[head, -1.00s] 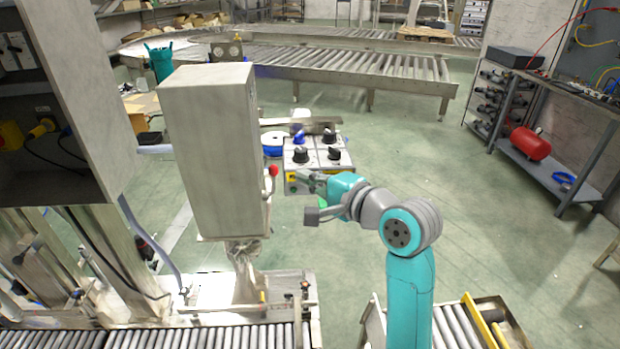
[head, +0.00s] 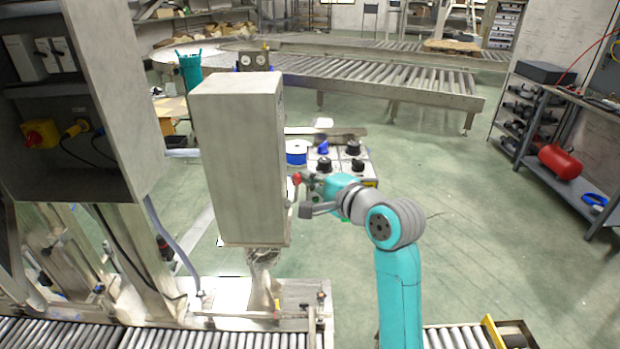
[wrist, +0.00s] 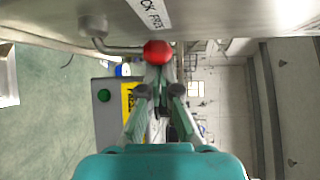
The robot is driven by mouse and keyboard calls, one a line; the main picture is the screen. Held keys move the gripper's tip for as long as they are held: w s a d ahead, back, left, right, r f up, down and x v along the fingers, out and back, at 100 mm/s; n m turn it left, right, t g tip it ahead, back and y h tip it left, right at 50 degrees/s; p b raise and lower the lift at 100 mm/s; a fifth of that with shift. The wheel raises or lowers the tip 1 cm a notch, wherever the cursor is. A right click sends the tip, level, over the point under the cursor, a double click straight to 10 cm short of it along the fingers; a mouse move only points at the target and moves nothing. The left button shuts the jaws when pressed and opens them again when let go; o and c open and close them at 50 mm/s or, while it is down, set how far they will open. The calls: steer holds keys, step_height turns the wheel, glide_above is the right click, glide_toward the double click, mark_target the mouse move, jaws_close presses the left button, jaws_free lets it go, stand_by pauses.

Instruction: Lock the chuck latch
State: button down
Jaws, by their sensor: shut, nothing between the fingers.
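The chuck latch shows as a bent metal lever (wrist: 122,47) with a red ball knob (wrist: 158,52) on the side of a tall grey machine housing (head: 238,160). The knob also shows in the head view (head: 296,179), at the housing's right edge. A white label (wrist: 150,14), partly cut off, reads "CK FREE" beside the lever. My gripper (wrist: 160,72) is shut and empty, its fingertips right at the knob in the wrist view. I cannot tell whether they touch it.
A control box with black and blue knobs (head: 357,166) stands just behind my gripper; its green button (wrist: 104,96) shows in the wrist view. Roller conveyors (head: 400,86) run across the back. A shelf with a red tank (head: 561,162) is at right. Open floor lies between.

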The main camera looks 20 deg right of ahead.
mark_target(300, 177)
steer(key=shift+s+a+r+n+t, duration=0.15)
steer(key=shift+s+n+t, duration=0.25)
steer(key=shift+t, duration=0.2)
steer(key=shift+s+a+r+n+t+y, duration=0.1)
steer(key=shift+s+a+n+t+y, duration=0.15)
steer(key=shift+s, duration=0.3)
steer(key=shift+s+a+n+t+y, duration=0.15)
steer(key=shift+s+n+t, duration=0.1)
steer(key=shift+s, duration=0.25)
steer(key=shift+s+n+t, duration=0.3)
steer(key=shift+n+t, duration=0.2)
steer(key=shift+t, duration=0.1)
steer(key=shift+s+a, duration=0.2)
steer(key=shift+s, duration=0.25)
steer(key=shift+f, duration=0.2)
